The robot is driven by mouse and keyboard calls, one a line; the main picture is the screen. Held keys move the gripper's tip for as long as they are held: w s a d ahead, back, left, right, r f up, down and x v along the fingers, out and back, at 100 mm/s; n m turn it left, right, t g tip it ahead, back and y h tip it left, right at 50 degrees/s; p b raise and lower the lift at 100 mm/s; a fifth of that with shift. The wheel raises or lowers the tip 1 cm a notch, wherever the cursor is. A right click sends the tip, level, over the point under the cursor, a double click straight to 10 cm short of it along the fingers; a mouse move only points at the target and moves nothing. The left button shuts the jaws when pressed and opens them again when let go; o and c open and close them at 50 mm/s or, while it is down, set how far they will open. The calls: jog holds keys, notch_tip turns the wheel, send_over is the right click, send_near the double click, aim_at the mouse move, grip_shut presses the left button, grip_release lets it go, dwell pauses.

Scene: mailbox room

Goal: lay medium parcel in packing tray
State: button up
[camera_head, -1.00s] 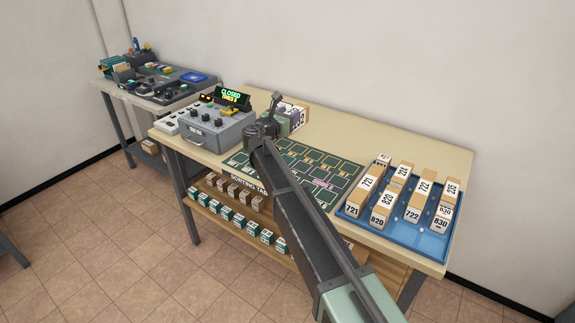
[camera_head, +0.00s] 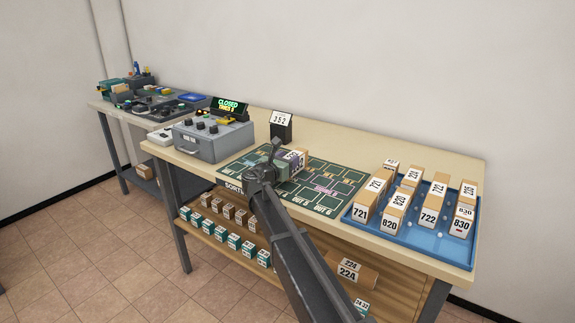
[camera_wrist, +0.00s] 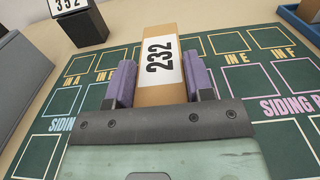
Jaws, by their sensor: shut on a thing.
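A brown parcel with a white label reading 232 (camera_wrist: 160,62) is between my gripper's two purple fingers, with a finger against each side. My gripper (camera_wrist: 160,84) is shut on it. In the head view my gripper (camera_head: 277,163) and the parcel (camera_head: 297,157) are over the green sorting mat (camera_head: 338,178). I cannot tell whether the parcel touches the mat.
A black stand marked 352 (camera_head: 281,127) is behind the mat. A grey control box (camera_head: 212,140) with a CLOSED display is on the left. Shelves below hold several small boxes and a parcel marked 224 (camera_head: 350,270). Bench behind the mat is mostly clear.

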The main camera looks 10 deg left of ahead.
jog(key=shift+f, duration=0.15)
jog(key=o, duration=1.1)
jog(key=shift+c, duration=0.2)
jog(key=shift+s+a+r, duration=0.1)
jog(key=shift+s+r, duration=0.1)
jog(key=shift+s, duration=0.05)
jog(key=v, duration=1.1)
jog(key=shift+s+a, duration=0.1)
jog(key=shift+s, duration=0.15)
jog(key=shift+o, duration=0.4)
